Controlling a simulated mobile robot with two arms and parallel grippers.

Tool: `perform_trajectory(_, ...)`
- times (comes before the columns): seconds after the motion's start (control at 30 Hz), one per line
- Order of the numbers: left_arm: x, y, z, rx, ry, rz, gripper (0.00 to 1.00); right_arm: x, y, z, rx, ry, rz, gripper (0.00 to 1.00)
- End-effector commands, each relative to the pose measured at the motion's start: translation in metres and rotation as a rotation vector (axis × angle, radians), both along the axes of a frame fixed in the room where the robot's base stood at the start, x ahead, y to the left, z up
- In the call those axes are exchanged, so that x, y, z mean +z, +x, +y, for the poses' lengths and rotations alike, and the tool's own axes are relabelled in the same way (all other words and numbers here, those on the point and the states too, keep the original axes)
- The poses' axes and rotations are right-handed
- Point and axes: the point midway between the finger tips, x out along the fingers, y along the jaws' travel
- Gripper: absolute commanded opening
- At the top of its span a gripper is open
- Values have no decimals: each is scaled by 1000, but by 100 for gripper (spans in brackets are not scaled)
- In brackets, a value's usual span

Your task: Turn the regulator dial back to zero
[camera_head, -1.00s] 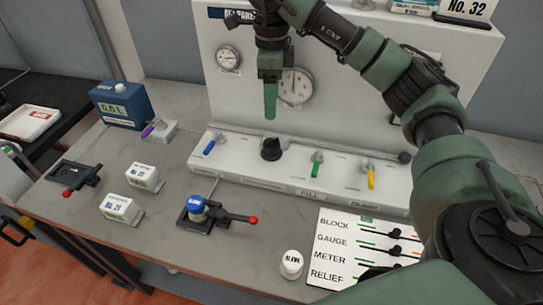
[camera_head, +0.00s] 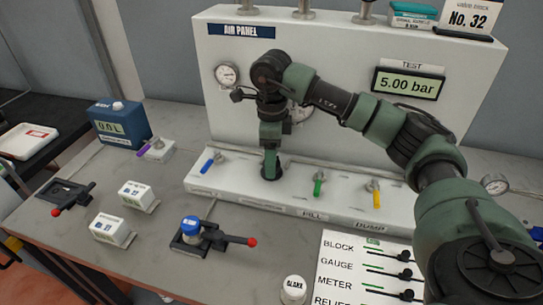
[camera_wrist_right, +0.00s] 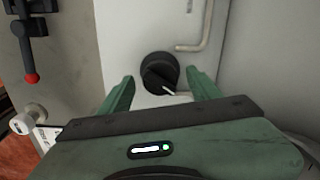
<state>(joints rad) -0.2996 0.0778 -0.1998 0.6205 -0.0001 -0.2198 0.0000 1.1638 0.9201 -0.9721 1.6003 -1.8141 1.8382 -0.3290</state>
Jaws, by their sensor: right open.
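The regulator dial (camera_wrist_right: 159,73) is a round black knob with a white pointer line, on the white ledge of the air panel (camera_head: 330,200). In the right wrist view it sits between and just beyond the two green fingertips of my right gripper (camera_wrist_right: 159,85), which is open. The pointer is aimed down and to the right. In the head view my right gripper (camera_head: 270,165) points down at the dial (camera_head: 271,173) and hides most of it. I cannot tell whether a finger touches the dial. My left gripper is not in view.
On the ledge, a blue-handled valve (camera_head: 208,163) stands left of the dial, and green (camera_head: 318,185) and yellow (camera_head: 376,195) ones stand right. A display (camera_head: 408,84) reads 5.00 bar. A blue-topped fixture with a red-tipped lever (camera_head: 252,241) stands on the bench in front.

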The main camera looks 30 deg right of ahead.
Motion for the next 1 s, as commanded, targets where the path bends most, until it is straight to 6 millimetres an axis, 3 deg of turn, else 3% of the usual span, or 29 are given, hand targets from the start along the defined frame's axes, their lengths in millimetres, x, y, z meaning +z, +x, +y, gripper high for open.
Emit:
perform_trajectory(0.2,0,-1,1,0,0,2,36,-1,0,0,0,0,0,60)
perform_trajectory(0.4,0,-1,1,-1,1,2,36,0,0,0,0,0,0,4)
perform_trajectory(0.43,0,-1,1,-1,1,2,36,0,0,0,0,0,0,0)
perform_trajectory(0.77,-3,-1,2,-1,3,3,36,-1,0,0,49,1,-1,0)
perform_trajectory(1.0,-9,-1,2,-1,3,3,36,-1,1,0,201,0,-1,0)
